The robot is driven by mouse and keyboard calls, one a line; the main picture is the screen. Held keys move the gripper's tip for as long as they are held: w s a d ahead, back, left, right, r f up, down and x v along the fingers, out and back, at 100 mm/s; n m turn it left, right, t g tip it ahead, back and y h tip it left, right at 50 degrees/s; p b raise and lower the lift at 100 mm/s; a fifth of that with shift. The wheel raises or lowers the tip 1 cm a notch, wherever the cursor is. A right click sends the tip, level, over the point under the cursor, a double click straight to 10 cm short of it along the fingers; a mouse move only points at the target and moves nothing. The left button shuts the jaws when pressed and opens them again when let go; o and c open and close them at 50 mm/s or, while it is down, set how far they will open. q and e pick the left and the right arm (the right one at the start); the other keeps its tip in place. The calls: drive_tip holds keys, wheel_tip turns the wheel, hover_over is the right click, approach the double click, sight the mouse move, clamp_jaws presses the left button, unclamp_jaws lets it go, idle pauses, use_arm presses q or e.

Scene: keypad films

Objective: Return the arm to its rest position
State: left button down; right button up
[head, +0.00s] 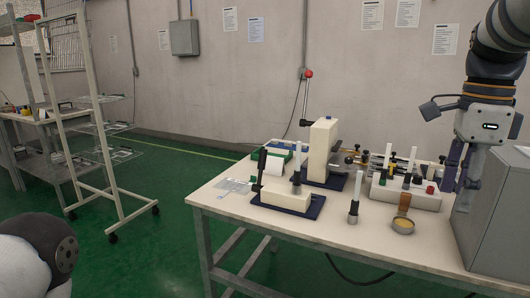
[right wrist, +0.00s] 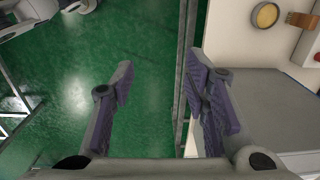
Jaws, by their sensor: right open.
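My right gripper (head: 461,182) hangs fingers down at the right of the head view, beside the grey box (head: 500,225) at the table's right end. In the right wrist view my right gripper (right wrist: 160,80) is open, its two purple-padded fingers wide apart with nothing between them. Green floor and the table's metal frame show past the fingers there. A rounded white and dark part of my own body shows at the lower left of the head view. My left gripper is not in view.
The white table (head: 340,225) carries a lever press (head: 322,150), a smaller fixture (head: 285,198), a white block with pens (head: 405,192) and a round yellow dish (head: 403,226). A wheeled rack (head: 83,130) stands at the left. The green floor between is clear.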

drive_tip(key=s+f+n+g+h, duration=0.1)
drive_tip(key=s+f+n, duration=0.2)
drive_tip(key=f, duration=0.7)
drive_tip(key=s+f+n, duration=0.2)
drive_tip(key=f+n, duration=0.2)
drive_tip(key=f, duration=0.7)
drive_tip(key=s+f+n+g+h, duration=0.1)
drive_tip(key=s+f+n, duration=0.2)
drive_tip(key=f, duration=0.7)
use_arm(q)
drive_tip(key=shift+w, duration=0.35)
use_arm(e)
drive_tip(key=s+a+f+n, duration=0.3)
drive_tip(key=s+a+n, duration=0.1)
drive_tip(key=s, duration=0.3)
drive_tip(key=s+a+f+n+y, duration=0.1)
drive_tip(key=s+a+f+n, duration=0.2)
drive_tip(key=s, duration=0.5)
drive_tip(key=s+a+f+n+y, duration=0.1)
drive_tip(key=s+a+f+n, duration=0.3)
drive_tip(key=s, duration=0.4)
drive_tip(key=shift+a+f+n, duration=0.3)
drive_tip(key=shift+f+n, duration=0.4)
drive_tip(key=shift+n, duration=0.5)
drive_tip(key=shift+s, duration=0.1)
